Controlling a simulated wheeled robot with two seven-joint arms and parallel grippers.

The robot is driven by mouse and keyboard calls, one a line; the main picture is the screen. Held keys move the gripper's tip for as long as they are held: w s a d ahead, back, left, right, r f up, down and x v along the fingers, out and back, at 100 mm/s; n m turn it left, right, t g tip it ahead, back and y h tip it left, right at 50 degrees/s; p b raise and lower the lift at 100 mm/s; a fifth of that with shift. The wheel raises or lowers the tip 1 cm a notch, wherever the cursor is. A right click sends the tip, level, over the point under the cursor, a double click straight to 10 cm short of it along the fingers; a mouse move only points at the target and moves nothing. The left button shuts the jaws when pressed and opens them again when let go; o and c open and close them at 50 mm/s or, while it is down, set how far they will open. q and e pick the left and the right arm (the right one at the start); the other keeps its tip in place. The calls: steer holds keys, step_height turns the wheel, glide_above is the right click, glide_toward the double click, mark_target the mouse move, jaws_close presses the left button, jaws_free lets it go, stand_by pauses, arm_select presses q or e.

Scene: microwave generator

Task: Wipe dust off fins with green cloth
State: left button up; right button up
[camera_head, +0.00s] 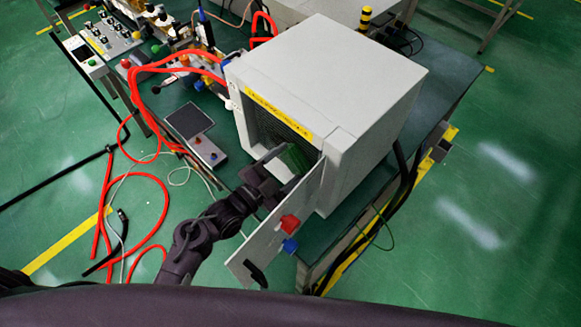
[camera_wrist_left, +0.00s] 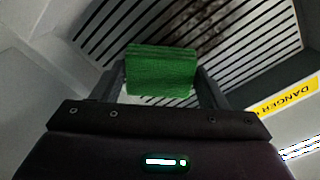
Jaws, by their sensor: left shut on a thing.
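My left gripper (camera_head: 276,172) reaches into the open front of the grey generator cabinet (camera_head: 345,75). It is shut on the green cloth (camera_head: 295,158), a folded block that also shows between the fingers in the left wrist view (camera_wrist_left: 160,72). Behind the cloth in the wrist view are the slatted fins (camera_wrist_left: 235,35). A dark dust patch (camera_wrist_left: 205,28) lies on the fins above and right of the cloth. I cannot tell whether the cloth touches the fins. My right gripper is not in view.
The cabinet's open door (camera_head: 278,225) stands to the right of my left arm, with a red and a blue part on it. A yellow danger label (camera_wrist_left: 285,97) is on the frame. Red hoses (camera_head: 150,75) and a small panel box (camera_head: 195,130) are on the left.

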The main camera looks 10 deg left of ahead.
arm_select(q)
steer(key=shift+w+a, duration=0.9)
steer(key=shift+a, duration=0.2)
steer(key=shift+w+a+b, duration=0.3)
steer(key=shift+w+a, duration=0.3)
steer(key=shift+a, duration=0.2)
steer(key=shift+w+a+b, duration=0.25)
steer(key=shift+w+a, duration=0.35)
steer(key=shift+a, duration=0.15)
steer(key=shift+w+a+b, duration=0.4)
steer(key=shift+w+a, duration=0.3)
steer(key=shift+a, duration=0.2)
steer(key=shift+w+a, duration=0.5)
steer(key=shift+a, duration=0.1)
steer(key=shift+r+p, duration=0.7)
steer(key=shift+r, duration=0.3)
steer(key=shift+s+d+p, duration=0.45)
steer(key=shift+s+d, duration=0.5)
steer(key=shift+d, duration=0.25)
steer(key=shift+s+d+p, duration=0.4)
steer(key=shift+s+d, duration=0.55)
steer(key=shift+d, duration=0.25)
steer(key=shift+s+d+p, duration=0.35)
steer(key=shift+s+d, duration=0.6)
steer(key=shift+d, duration=0.25)
steer(key=shift+s+d+p, duration=0.3)
steer(key=shift+s+d, duration=0.6)
steer(key=shift+d, duration=0.3)
steer(key=shift+f, duration=0.1)
